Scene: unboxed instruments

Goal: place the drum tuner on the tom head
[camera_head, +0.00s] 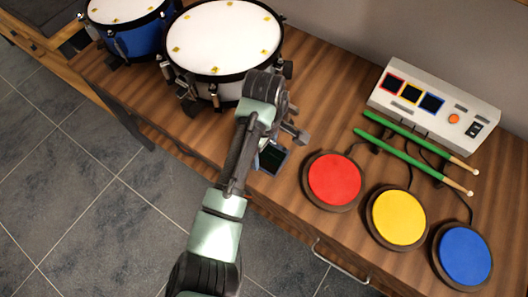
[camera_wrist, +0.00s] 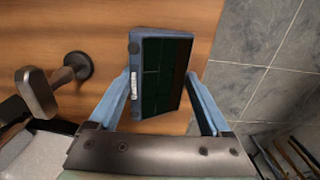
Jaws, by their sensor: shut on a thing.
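The drum tuner (camera_head: 272,158), a small flat box with a dark screen and a blue-grey edge, is in my gripper (camera_head: 277,146), over the table's front edge in the head view. In the wrist view the tuner (camera_wrist: 164,72) sits between the two blue fingers of my gripper (camera_wrist: 160,78), tilted, screen partly facing the camera. A blue drum, which looks like the tom, has a white head (camera_head: 122,9) and stands at the top left, cut by the frame. My gripper is right of it and nearer the front. My arm hides part of the fingers in the head view.
A wider drum with a white head (camera_head: 225,36) stands between my gripper and the blue drum. Red (camera_head: 335,179), yellow (camera_head: 398,217) and blue (camera_head: 464,254) pads, green drumsticks (camera_head: 415,145) and a grey module (camera_head: 440,108) lie right on the wooden table (camera_head: 330,85).

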